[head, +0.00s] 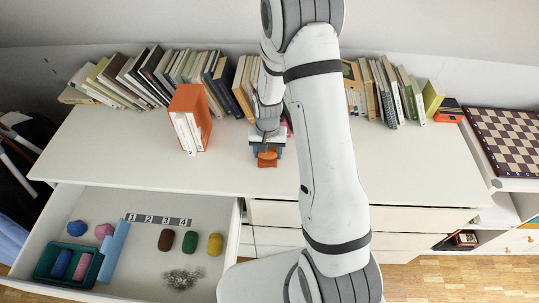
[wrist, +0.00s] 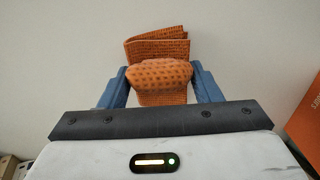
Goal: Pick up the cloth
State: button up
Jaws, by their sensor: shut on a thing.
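The cloth is orange with a darker dotted pattern. In the wrist view the cloth (wrist: 160,72) is bunched between the two blue fingers of my gripper (wrist: 160,84), with a folded part beyond the fingertips. In the head view the cloth (head: 267,159) shows as a small orange patch below my gripper (head: 267,148), over the white cabinet top. My gripper is shut on the cloth. I cannot tell whether the cloth still touches the cabinet top.
An open drawer (head: 150,205) at the lower left holds a green tray (head: 40,271), a blue roll and several coloured lumps. Orange binders (head: 190,118) stand left of my gripper. Books (head: 150,75) line the back. A chessboard (head: 508,135) lies at the right.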

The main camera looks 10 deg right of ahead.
jog(key=c, duration=0.3)
notch_tip(320, 180, up, 10)
jog(key=shift+b, duration=0.55)
jog(key=o, duration=0.4)
jog(key=c, duration=0.3)
jog(key=shift+f, duration=0.1)
jog(key=shift+c, duration=0.2)
